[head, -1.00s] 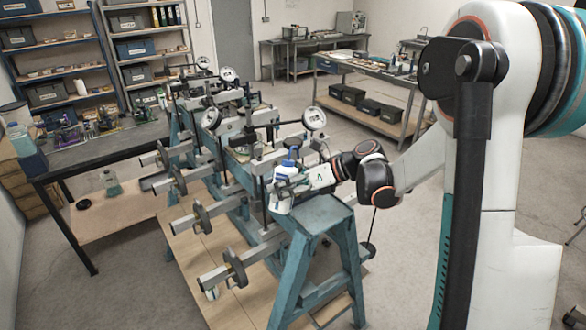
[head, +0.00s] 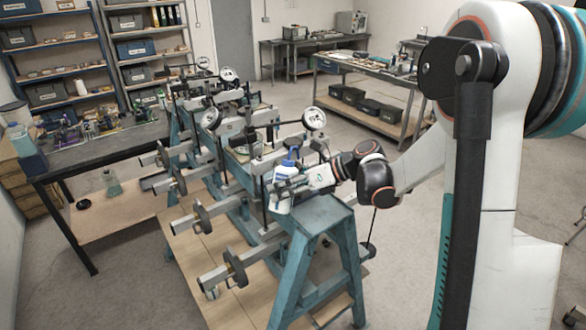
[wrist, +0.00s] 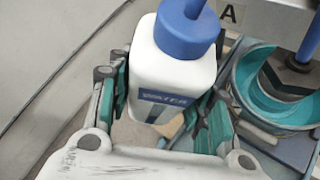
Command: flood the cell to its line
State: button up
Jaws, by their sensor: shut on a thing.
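My gripper (wrist: 165,95) is shut on a white water bottle (wrist: 172,65) with a blue cap and a label reading WATER. The bottle looks close to upright. In the head view the bottle (head: 281,203) is at the near end of the teal lever frame, held by my gripper (head: 287,186). In the wrist view a round teal cell (wrist: 270,95) with a blue post in it stands just right of the bottle, beside a plate marked A. The bottle is apart from the cell. The line and any liquid level in the cell cannot be made out.
The lever frame (head: 300,250) carries several dial gauges (head: 313,118) and arms with round weights (head: 235,268) jutting left. A dark bench (head: 110,140) with small items stands at left. Another bench (head: 375,68) is at the back right.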

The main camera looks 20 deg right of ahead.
aim_at(284, 174)
jog(key=shift+r, duration=0.1)
jog(key=shift+r+p, duration=1.4)
jog(key=shift+r, duration=1.05)
jog(key=shift+f, duration=0.1)
